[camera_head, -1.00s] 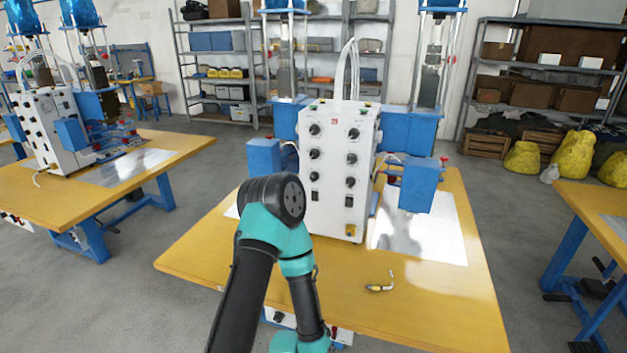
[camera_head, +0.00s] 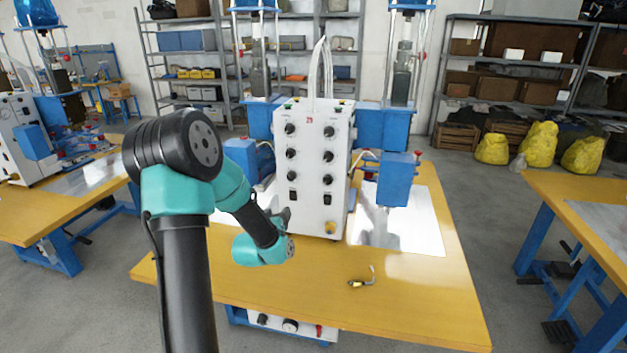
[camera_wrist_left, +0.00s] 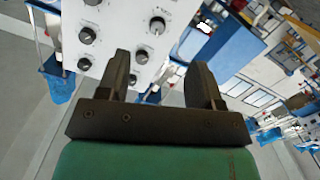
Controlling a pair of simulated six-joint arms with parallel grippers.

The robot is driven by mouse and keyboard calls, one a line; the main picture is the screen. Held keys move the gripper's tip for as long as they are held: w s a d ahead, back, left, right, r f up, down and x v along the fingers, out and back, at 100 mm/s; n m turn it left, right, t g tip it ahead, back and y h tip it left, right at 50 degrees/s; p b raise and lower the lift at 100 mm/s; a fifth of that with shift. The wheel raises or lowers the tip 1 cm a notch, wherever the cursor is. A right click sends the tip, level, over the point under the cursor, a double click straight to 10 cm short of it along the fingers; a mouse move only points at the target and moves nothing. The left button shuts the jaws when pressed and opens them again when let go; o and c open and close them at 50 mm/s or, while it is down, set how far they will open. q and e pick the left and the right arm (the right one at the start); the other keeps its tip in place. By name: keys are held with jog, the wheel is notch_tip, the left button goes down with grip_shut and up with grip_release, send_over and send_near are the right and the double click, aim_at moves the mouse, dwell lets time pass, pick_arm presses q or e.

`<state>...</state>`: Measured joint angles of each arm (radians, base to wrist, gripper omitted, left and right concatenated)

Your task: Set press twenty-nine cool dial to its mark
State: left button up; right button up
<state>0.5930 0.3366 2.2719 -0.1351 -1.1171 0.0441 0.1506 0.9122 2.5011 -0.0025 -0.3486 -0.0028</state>
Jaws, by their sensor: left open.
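Press twenty-nine is a white control box (camera_head: 312,165) with a red number at its top, standing on the yellow table. Its front has two columns of black dials (camera_head: 327,156) with white pointers; the labels are too small to tell which is the cool dial. In the left wrist view, several dials (camera_wrist_left: 157,25) show on the tilted white panel (camera_wrist_left: 118,24). My left gripper (camera_wrist_left: 161,76) is open and empty, its two dark fingers pointing at the panel, apart from the dials. In the head view my left gripper (camera_head: 284,217) is mostly hidden by my wrist, near the panel's lower left. My right gripper is not in view.
Blue press parts (camera_head: 395,178) flank the box. A small yellow-and-metal item (camera_head: 360,282) lies on the yellow table (camera_head: 400,310), whose front is otherwise clear. Clear tubes (camera_head: 319,70) rise from the box top. Other tables stand left and right.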

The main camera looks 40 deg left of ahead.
aim_at(291, 178)
pick_arm(q)
jog(key=r, duration=0.1)
jog(key=a+r+y, duration=0.1)
jog(key=r, duration=0.1)
jog(key=shift+a+t, duration=0.15)
jog(key=shift+t, duration=0.15)
jog(key=x, duration=1.7)
jog(key=shift+w+f, duration=0.1)
jog(key=shift+w, duration=0.05)
jog(key=c, duration=0.9)
